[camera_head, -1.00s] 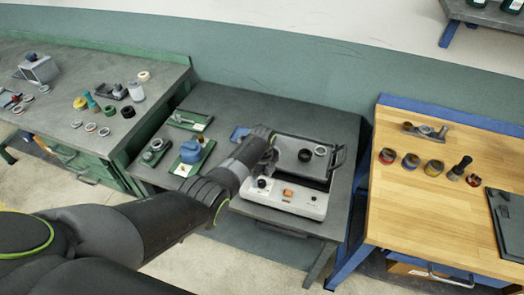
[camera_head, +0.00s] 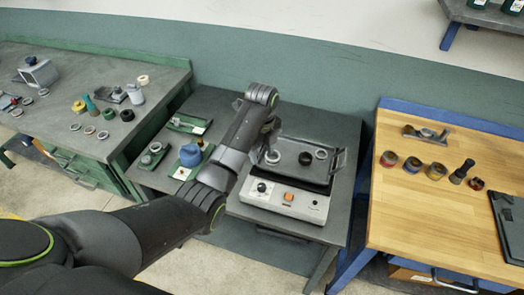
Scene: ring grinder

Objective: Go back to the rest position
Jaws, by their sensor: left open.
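My left arm comes in from the lower left over the middle grey table. My left gripper (camera_head: 271,140) is open, pointing down over the left part of the grinder's dark tray (camera_head: 310,178). A silver ring (camera_head: 272,157) lies on the tray just below the fingertips; I cannot tell whether they touch it. A black ring (camera_head: 305,159) and a grey ring (camera_head: 321,154) lie to its right. The grinder's white front panel (camera_head: 285,200) has a black knob and an orange switch. My right gripper is out of view.
A blue round part on a green tray (camera_head: 180,173) and two more green trays stand left of my arm. The green bench (camera_head: 60,80) at left holds several rings and bottles. The wooden bench (camera_head: 410,215) at right holds several coloured rings and a dark handle.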

